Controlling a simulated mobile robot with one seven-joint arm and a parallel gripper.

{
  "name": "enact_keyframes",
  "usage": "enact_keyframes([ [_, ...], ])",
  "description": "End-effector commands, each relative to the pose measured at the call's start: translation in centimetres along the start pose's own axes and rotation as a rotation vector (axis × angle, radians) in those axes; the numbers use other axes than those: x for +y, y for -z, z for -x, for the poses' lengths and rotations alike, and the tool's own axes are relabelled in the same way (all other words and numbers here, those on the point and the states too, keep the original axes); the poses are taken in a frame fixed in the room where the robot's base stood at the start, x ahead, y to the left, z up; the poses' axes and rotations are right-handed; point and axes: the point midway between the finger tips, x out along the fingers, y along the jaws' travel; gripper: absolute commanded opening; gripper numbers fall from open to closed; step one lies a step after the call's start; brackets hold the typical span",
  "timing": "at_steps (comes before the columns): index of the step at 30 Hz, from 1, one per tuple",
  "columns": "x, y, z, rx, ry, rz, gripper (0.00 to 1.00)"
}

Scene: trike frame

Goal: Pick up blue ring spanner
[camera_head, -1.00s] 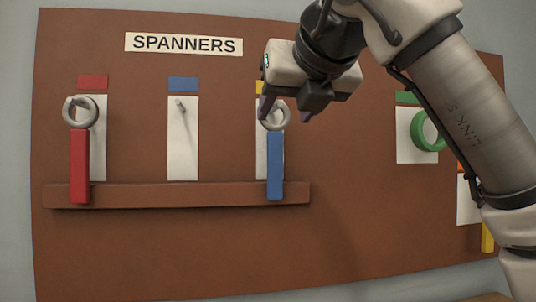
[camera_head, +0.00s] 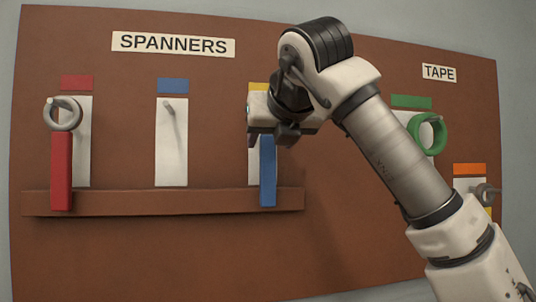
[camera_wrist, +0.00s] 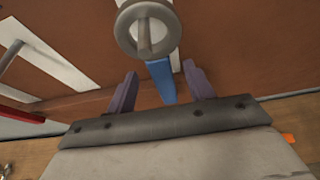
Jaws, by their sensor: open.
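The blue ring spanner (camera_head: 267,172) hangs under the yellow label in the head view, its blue handle in front of the brown ledge. Its ring is hidden there behind my gripper (camera_head: 270,138). In the wrist view its grey ring (camera_wrist: 147,28) sits around a peg, and its blue handle (camera_wrist: 161,80) runs down between my fingers. My gripper (camera_wrist: 161,90) is open, with a purple finger on either side of the handle. I see gaps on both sides of the handle, so it is not gripped.
A red ring spanner (camera_head: 61,165) hangs at the left. The peg (camera_head: 169,108) under the blue label is empty. A brown ledge (camera_head: 120,200) runs below.

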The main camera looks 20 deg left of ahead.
Motion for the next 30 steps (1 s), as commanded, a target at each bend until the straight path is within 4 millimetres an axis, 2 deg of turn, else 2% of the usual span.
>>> enact_keyframes([
  [3, 0.1, 0.1, -2.0, 0.003, -0.006, 0.0, 0.53],
  [6, 0.1, 0.1, -3.2, 0.003, -0.004, -0.001, 0.53],
  [15, 0.0, 0.1, -3.8, 0.001, -0.001, 0.0, 0.53],
  [27, 0.0, 0.1, -3.8, 0.001, -0.001, 0.0, 0.02],
  [30, 0.0, 0.1, -3.8, 0.0, -0.001, 0.0, 0.0],
])
